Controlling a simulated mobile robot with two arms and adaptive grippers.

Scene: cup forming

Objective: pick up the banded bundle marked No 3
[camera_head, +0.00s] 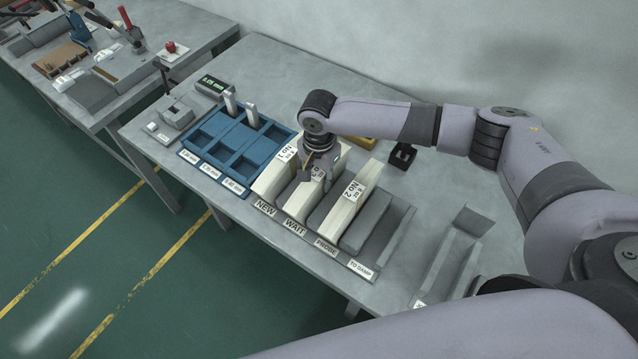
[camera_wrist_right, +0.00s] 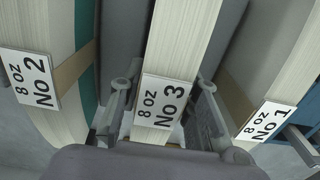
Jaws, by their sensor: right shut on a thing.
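The pale banded bundle marked No 3 (camera_head: 297,206) stands on edge in the WAIT slot of the grey rack; the wrist view shows its label, "8 OZ No 3" (camera_wrist_right: 163,102). My right gripper (camera_head: 318,170) reaches down over it and is shut on it, one finger on each side, as the wrist view (camera_wrist_right: 165,92) shows. The gripper partly hides the bundle in the head view. Bundle No 1 (camera_head: 270,183) stands to its left in the NEW slot. Bundle No 2 (camera_head: 345,207) stands to its right in the PROBE slot. My left gripper is not in view.
Grey dividers separate the slots, and the TO DAMP slot (camera_head: 385,237) is empty. A blue compartment tray (camera_head: 237,183) is left of the rack. A grey holder (camera_head: 455,262) lies at the right. Another bench with tools (camera_head: 95,85) stands at the upper left.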

